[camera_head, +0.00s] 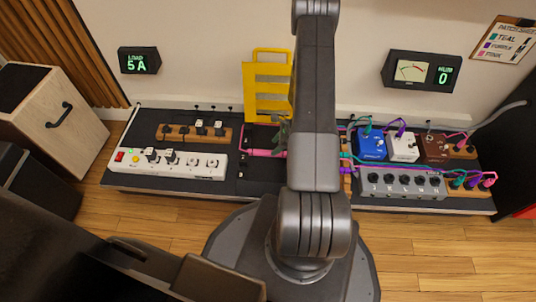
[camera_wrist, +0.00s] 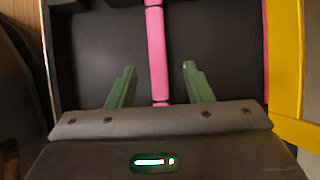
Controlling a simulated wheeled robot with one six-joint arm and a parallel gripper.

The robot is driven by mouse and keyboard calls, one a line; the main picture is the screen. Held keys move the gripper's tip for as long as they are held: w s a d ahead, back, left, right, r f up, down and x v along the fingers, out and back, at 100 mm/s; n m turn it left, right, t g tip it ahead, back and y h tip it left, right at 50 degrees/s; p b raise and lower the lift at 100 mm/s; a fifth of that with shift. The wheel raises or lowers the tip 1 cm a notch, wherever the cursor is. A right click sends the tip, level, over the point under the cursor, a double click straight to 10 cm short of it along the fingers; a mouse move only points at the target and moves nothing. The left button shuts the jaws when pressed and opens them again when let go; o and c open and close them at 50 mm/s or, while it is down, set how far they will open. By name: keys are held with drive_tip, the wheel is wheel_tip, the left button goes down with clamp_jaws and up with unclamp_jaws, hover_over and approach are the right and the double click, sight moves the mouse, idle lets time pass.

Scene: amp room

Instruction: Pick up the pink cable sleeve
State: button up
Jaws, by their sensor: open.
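The pink cable sleeve (camera_wrist: 157,52) is a thick straight pink tube in the wrist view, running up the picture with a thin neck near its top and near its lower end. My gripper (camera_wrist: 158,78) is open, with one green finger on each side of the sleeve and a visible gap on both sides. I cannot tell its height above the sleeve. In the head view a pink length (camera_head: 263,153) shows on the dark board, left of my arm, with my gripper (camera_head: 283,134) beside it. My arm hides part of this area.
A yellow slotted rack (camera_head: 266,90) stands behind the board, close to my gripper; its edge shows in the wrist view (camera_wrist: 288,75). A white power strip (camera_head: 168,162) lies left. A blue pedal (camera_head: 370,145) and a grey knob box (camera_head: 400,184) with cables stand right.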

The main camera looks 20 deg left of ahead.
sight(268, 151)
drive_tip(key=b+x, duration=0.1)
drive_tip(key=x, duration=0.1)
drive_tip(key=b+x, duration=0.1)
drive_tip(key=x, duration=0.2)
drive_tip(key=shift+s+r, duration=0.1)
drive_tip(key=shift+s, duration=0.1)
drive_tip(key=shift+c, duration=0.3)
clamp_jaws()
drive_tip(key=shift+r, duration=0.15)
